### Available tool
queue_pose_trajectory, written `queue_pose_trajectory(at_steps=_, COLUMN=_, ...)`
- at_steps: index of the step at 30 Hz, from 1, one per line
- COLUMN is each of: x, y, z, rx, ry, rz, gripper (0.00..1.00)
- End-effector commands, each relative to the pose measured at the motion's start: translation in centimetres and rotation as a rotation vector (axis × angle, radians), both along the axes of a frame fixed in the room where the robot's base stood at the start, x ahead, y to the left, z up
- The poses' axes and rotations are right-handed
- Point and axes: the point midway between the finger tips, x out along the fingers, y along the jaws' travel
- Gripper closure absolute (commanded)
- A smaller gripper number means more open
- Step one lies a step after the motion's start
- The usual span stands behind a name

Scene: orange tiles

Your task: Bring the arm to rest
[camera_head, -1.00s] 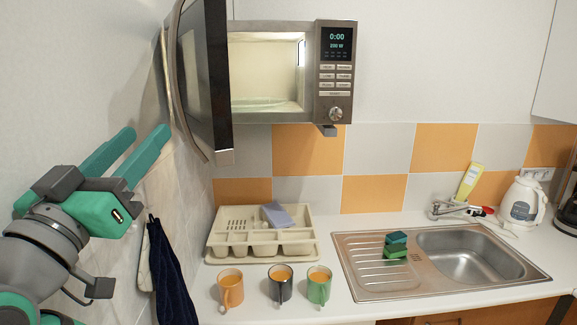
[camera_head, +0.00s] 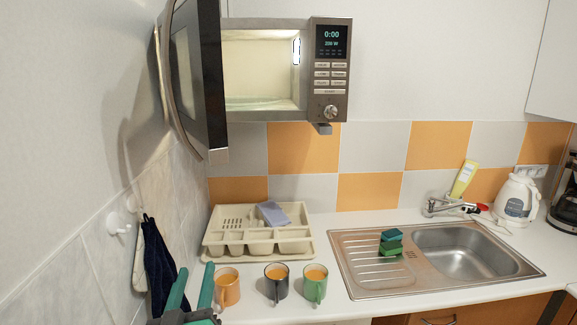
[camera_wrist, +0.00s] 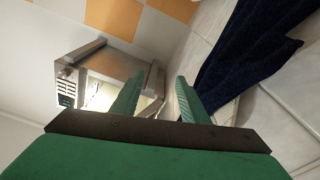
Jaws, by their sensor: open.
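My gripper (camera_head: 191,292) has green fingers that stand apart and empty. In the head view only its fingers and a little of its body show at the bottom edge, left of the orange mug (camera_head: 227,287) and in front of the dark blue towel (camera_head: 163,262). In the wrist view my gripper (camera_wrist: 157,98) points toward the microwave (camera_wrist: 100,80), with the towel (camera_wrist: 245,50) to the right of the fingers. The rest of my arm is out of the head view.
The microwave (camera_head: 331,105) hangs on the wall with its door (camera_head: 200,80) open to the left. A dark mug (camera_head: 276,283) and a green mug (camera_head: 315,284) stand beside the orange one. Behind them is a cutlery tray (camera_head: 225,248). The sink (camera_head: 455,252) is at right.

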Motion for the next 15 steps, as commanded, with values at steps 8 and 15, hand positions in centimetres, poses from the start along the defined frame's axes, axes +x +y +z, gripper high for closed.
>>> queue_pose_trajectory(at_steps=8, x=-2.6, y=-2.6, z=-10.2, rx=0.010, ry=0.085, rz=0.038, gripper=0.59)
queue_pose_trajectory(at_steps=15, x=-6.4, y=-5.3, z=-17.3, rx=0.037, ry=0.145, rz=0.056, gripper=0.59)
